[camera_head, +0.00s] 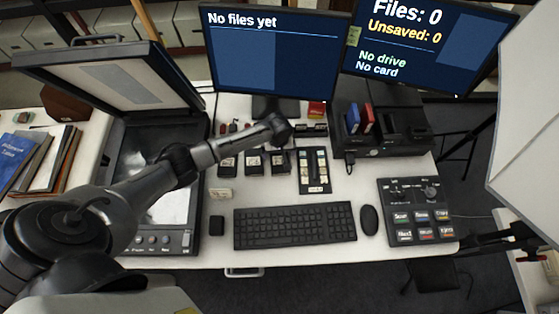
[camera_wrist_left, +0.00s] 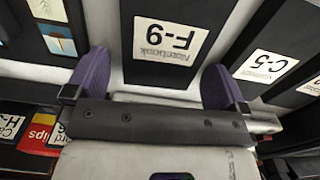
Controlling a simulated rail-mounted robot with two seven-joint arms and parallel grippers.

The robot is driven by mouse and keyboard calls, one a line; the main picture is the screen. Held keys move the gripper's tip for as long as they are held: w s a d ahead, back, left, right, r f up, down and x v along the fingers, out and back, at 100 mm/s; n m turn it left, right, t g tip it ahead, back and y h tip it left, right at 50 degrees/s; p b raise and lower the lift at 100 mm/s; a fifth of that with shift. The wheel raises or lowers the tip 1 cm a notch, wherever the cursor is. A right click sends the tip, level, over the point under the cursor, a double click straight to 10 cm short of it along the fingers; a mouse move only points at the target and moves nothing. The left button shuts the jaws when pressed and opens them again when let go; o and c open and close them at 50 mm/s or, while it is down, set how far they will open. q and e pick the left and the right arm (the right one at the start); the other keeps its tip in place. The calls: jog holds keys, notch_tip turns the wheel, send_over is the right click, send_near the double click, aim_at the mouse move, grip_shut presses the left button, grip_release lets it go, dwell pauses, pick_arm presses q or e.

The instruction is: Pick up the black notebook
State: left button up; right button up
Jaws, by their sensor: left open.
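The black notebook (camera_wrist_left: 165,62), with a white label reading "Notebook F-9", lies in the upper middle of the left wrist view. In the head view it appears to be the rightmost of the small labelled black items (camera_head: 281,161) behind the keyboard. My left gripper (camera_wrist_left: 155,78) is open, with one purple fingertip to each side of the notebook's label and nothing held. In the head view my left gripper (camera_head: 279,128) is just behind that row of items; its fingertips are hard to make out. I cannot tell whether they touch the notebook. My right gripper is not in view.
Another black item labelled C-5 (camera_wrist_left: 262,66) is close beside the notebook. The keyboard (camera_head: 295,226) is in front. The monitor (camera_head: 270,55) is behind, and the open scanner (camera_head: 155,160) is at left.

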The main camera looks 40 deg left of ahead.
pick_arm(q)
jog(key=shift+c, duration=0.5)
jog(key=c, duration=0.9)
